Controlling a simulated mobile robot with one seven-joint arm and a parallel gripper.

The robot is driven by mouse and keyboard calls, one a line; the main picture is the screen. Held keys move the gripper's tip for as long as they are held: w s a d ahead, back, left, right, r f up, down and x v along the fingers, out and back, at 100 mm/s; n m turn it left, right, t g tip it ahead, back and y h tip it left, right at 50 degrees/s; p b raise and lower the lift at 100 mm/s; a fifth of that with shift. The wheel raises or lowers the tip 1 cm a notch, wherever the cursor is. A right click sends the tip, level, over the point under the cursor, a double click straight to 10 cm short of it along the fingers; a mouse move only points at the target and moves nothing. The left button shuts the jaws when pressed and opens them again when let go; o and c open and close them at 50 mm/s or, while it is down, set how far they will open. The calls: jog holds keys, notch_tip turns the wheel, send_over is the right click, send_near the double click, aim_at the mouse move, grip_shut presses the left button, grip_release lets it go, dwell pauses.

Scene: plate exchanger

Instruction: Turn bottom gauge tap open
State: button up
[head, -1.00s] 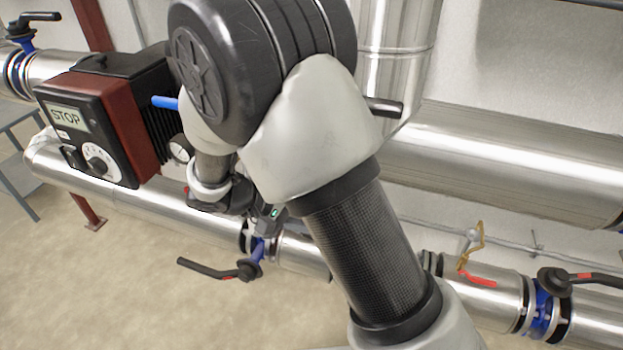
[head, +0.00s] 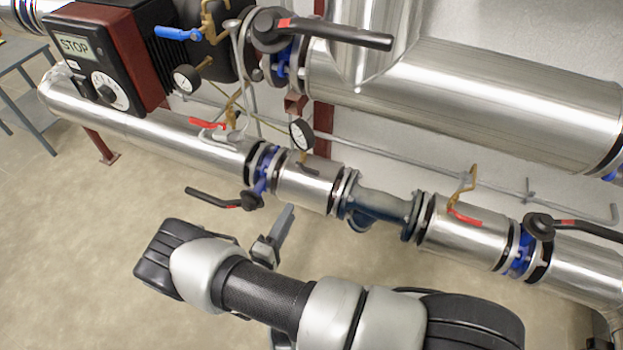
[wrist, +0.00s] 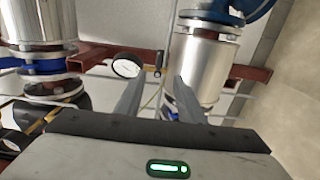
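The lower round gauge (head: 302,134), white-faced with a dark rim, sits just above the lower silver pipe. A small brownish handle (head: 308,166) shows right below it, likely its tap; how it is turned is hard to tell. In the wrist view the gauge (wrist: 126,65) is seen nearly side-on, with a small dark fitting (wrist: 158,71) to its right. My gripper (wrist: 157,95) has its two fingers apart with nothing between them, and the fitting appears beyond the gap. In the head view my gripper (head: 287,213) is below the lower pipe, apart from the gauge.
An upper gauge (head: 187,79) and blue-handled tap (head: 177,33) are near the STOP-labelled pump box (head: 95,60). Red-handled taps (head: 207,123) and a black valve lever (head: 215,198) stick out around the lower pipe (head: 150,132). The floor in front is clear.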

aim_at(312, 174)
jog(key=b+x, duration=0.2)
jog(key=x, duration=1.3)
jog(key=shift+w+d, duration=0.2)
jog(key=shift+w, duration=0.1)
grip_shut()
